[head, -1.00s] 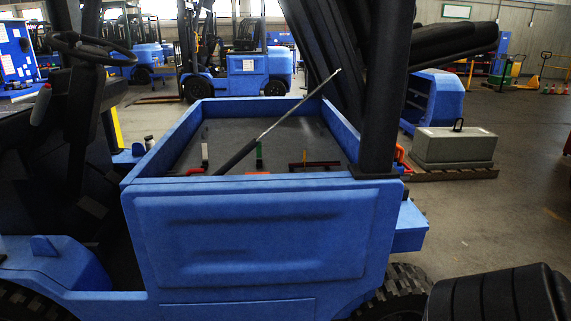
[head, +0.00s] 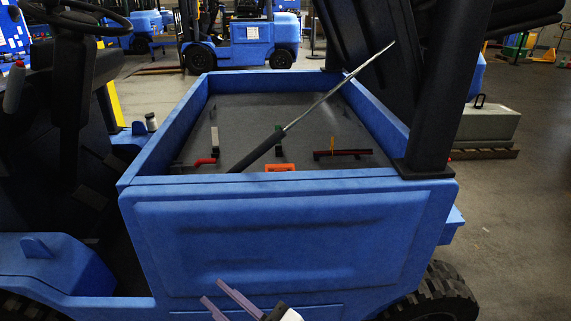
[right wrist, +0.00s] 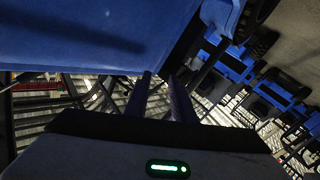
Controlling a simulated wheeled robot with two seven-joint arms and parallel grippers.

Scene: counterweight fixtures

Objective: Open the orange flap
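A small orange part (head: 280,168), which looks like the orange flap, sits inside the blue vehicle's bay (head: 290,188), just behind the front wall's top edge. That wall hides its lower part. My right gripper (head: 214,292) shows at the bottom of the head view, in front of the blue panel and well below the orange part. Its two purple-grey fingers are apart with nothing between them. The right wrist view also shows the fingers (right wrist: 160,78) apart, close to a blue surface. The orange part does not show there. My left gripper is not in view.
A strut with a dark lower end (head: 262,148) slants up across the bay. A red handle (head: 205,161) and a dark red bar (head: 343,153) lie beside the orange part. A thick black post (head: 440,90) rises at the bay's right corner. A grey block (head: 488,123) stands behind right.

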